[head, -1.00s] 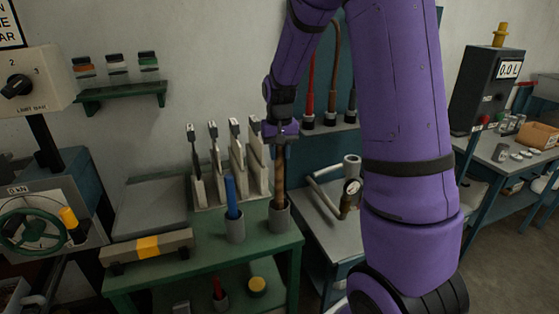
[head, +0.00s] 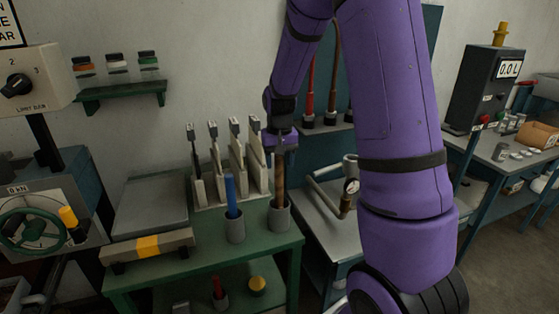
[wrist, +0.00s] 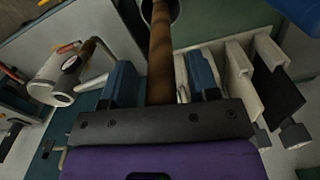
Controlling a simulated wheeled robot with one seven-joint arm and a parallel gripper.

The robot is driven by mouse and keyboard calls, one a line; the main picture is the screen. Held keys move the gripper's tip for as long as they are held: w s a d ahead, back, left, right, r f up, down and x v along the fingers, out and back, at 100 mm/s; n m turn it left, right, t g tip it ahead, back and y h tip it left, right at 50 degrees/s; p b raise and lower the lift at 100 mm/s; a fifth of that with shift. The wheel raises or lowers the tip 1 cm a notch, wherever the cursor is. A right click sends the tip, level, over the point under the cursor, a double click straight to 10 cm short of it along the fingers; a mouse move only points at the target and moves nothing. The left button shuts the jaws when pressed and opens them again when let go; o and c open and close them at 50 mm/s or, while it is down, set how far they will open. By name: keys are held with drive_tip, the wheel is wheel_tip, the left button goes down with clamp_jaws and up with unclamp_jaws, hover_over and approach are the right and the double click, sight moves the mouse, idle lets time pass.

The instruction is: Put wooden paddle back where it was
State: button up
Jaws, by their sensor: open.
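The wooden paddle (head: 280,178) stands upright in a grey cup (head: 280,217) at the right front of the green bench. Only its brown handle shows; its lower end is hidden inside the cup. My gripper (head: 281,150) is over the top of the handle, pointing down. In the wrist view the paddle (wrist: 161,55) runs between the two blue fingers of my gripper (wrist: 162,84), with a gap on each side. The jaws are open around it. The cup (wrist: 174,10) shows partly at the top edge of that view.
A second grey cup (head: 235,228) with a blue-handled tool (head: 231,192) stands just left. A row of pale upright levers (head: 238,165) is close behind. A metal pipe with a gauge (head: 350,187) is to the right.

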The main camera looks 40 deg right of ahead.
wheel_tip(320, 180, up, 12)
drive_tip(key=shift+r, duration=0.15)
drive_tip(key=s+a+r+n+t, duration=0.1)
drive_tip(key=s+a+r, duration=0.3)
drive_tip(key=s, duration=0.2)
drive_tip(key=s+a+r+n+t, duration=0.1)
drive_tip(key=s+a+r+t, duration=0.1)
drive_tip(key=s+a+r, duration=0.4)
drive_tip(key=s+a+f+n+t, duration=0.1)
drive_tip(key=s+a+n+t, duration=0.1)
drive_tip(key=s, duration=1.2)
drive_tip(key=shift+a+n, duration=0.45)
drive_tip(key=shift+n, duration=0.05)
drive_tip(key=shift+f, duration=0.1)
